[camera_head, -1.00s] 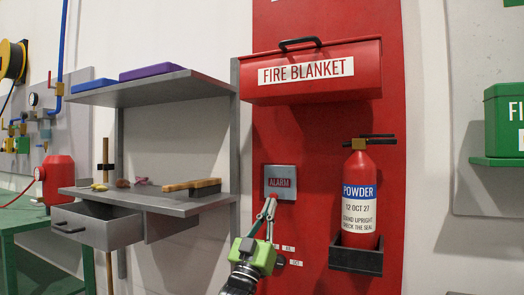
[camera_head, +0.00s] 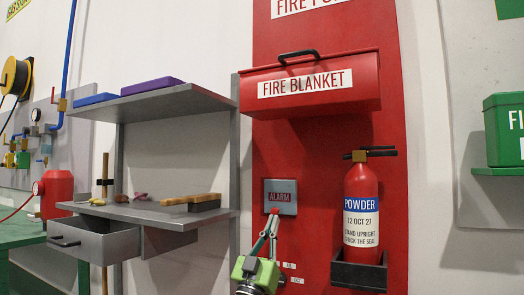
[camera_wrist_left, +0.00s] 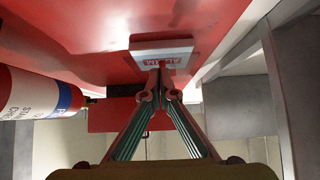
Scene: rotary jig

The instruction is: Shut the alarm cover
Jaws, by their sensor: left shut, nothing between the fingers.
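The alarm cover (camera_head: 283,186) is a small grey square plate with a red ALARM label, on the tall red panel. It also shows upside down in the left wrist view (camera_wrist_left: 143,46). I cannot tell how far it stands off the panel. My left gripper (camera_head: 273,214) is shut and empty, its fingertips at the cover's lower edge. In the left wrist view the closed fingertips (camera_wrist_left: 160,68) overlap the plate's edge; whether they touch it is unclear. A small red spot shows by the fingertips. My right gripper is not in view.
A red fire blanket box (camera_head: 352,103) juts out above the cover. A powder extinguisher (camera_head: 361,196) stands in a black holder (camera_head: 360,276) to the right. A grey shelf unit (camera_head: 122,213) with an open drawer (camera_head: 95,240) is on the left.

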